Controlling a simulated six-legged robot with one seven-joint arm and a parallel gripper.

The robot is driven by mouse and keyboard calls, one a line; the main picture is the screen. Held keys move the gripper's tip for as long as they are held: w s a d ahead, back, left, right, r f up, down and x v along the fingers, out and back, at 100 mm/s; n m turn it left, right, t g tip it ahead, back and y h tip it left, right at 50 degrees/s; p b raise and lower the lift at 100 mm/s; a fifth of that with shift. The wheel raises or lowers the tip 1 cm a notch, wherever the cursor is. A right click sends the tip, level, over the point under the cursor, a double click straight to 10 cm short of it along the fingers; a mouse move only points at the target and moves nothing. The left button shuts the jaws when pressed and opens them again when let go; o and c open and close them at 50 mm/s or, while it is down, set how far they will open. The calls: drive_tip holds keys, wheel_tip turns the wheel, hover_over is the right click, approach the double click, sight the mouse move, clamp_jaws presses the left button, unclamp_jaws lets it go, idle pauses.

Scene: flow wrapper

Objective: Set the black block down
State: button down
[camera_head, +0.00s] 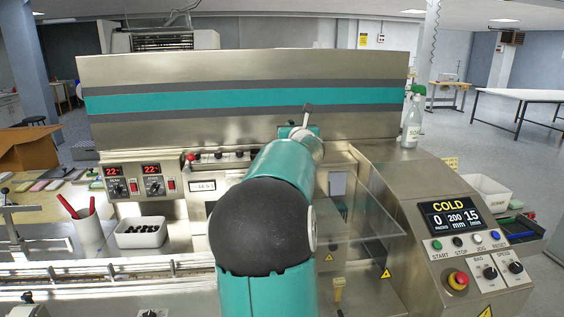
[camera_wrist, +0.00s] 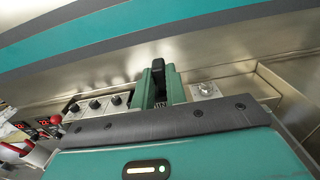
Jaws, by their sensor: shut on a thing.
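My gripper (camera_wrist: 159,88) shows in the wrist view as two upright teal fingers. They are shut on the black block (camera_wrist: 158,70), a narrow dark piece standing up between them, with its top above the fingertips. In the head view, my teal arm reaches forward over the machine and hides most of my gripper (camera_head: 302,131). A thin dark piece sticks up at its far end, probably the block. What lies under the block is hidden in both views.
A steel panel with a teal stripe (camera_head: 240,102) rises behind my gripper. Black knobs (camera_wrist: 95,105) lie left of it and a silver knob (camera_wrist: 206,88) right. A clear cover (camera_head: 365,225), control console (camera_head: 460,235), bottle (camera_head: 411,128) and white bin (camera_head: 140,239) stand around.

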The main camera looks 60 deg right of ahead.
drive_tip(key=shift+d+f, duration=0.2)
drive_tip(key=shift+d, duration=0.25)
drive_tip(key=w+d+f, duration=0.2)
drive_tip(key=d+f, duration=0.1)
drive_tip(key=w+d+f, duration=0.2)
drive_tip(key=d, duration=0.2)
drive_tip(key=w+d+f, duration=0.2)
drive_tip(key=d+f, duration=0.1)
drive_tip(key=shift+w+d+f, duration=0.2)
drive_tip(key=shift+w+f, duration=0.15)
drive_tip(key=shift+w, duration=0.05)
drive_tip(key=shift+w+d+f, duration=0.1)
drive_tip(key=shift+d+f, duration=0.1)
drive_tip(key=shift+f, duration=0.05)
drive_tip(key=shift+w+d+f, duration=0.1)
drive_tip(key=shift+w+f, duration=0.05)
drive_tip(key=shift+f, duration=1.55)
drive_tip(key=shift+f, duration=0.15)
drive_tip(key=c, duration=1.4)
unclamp_jaws()
drive_tip(key=shift+c, duration=0.2)
